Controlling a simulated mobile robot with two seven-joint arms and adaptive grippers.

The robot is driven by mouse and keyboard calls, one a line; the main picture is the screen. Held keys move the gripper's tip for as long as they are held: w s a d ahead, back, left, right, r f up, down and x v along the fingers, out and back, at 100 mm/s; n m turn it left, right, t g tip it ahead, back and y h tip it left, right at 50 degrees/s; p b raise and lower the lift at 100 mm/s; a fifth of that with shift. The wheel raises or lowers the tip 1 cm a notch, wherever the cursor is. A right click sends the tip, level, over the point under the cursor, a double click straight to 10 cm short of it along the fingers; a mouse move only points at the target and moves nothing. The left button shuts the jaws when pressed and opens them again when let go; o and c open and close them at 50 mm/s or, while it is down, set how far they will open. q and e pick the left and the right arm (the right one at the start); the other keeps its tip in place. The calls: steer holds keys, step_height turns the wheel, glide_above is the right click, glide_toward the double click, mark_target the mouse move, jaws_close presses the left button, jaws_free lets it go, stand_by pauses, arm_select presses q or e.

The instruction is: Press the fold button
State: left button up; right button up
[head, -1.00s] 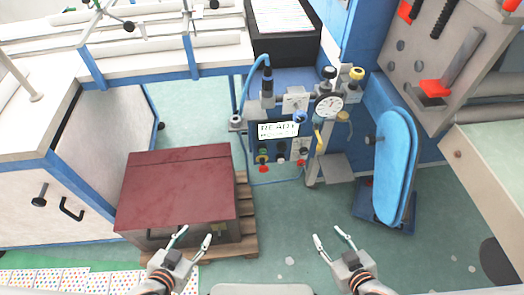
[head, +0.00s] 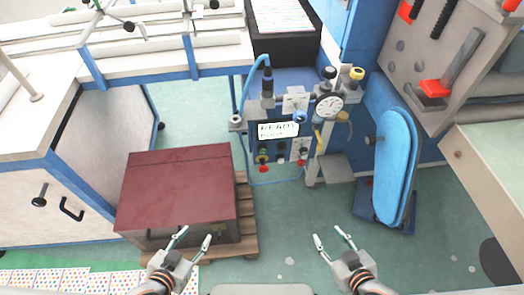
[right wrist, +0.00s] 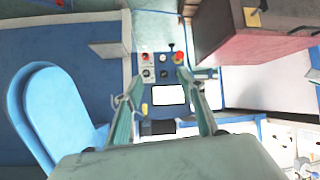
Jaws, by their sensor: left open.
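The control panel (head: 270,152) stands at the middle of the head view, with a lit display (head: 278,130) whose top line reads READY. Several small knobs and buttons, green, black and red, sit below the display; I cannot tell which is the fold button. The panel also shows in the right wrist view (right wrist: 160,72), between the fingers. My left gripper (head: 192,238) is open and empty in front of the dark red box. My right gripper (head: 329,241) is open and empty, low and well short of the panel; its spread fingers also show in the right wrist view (right wrist: 160,95).
A dark red box (head: 178,185) on a wooden pallet (head: 246,215) stands left of the panel. A blue padded board (head: 396,165) and a round gauge (head: 328,106) are to its right. The green floor between my grippers and the panel is clear.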

jaws_close()
stand_by(1.2)
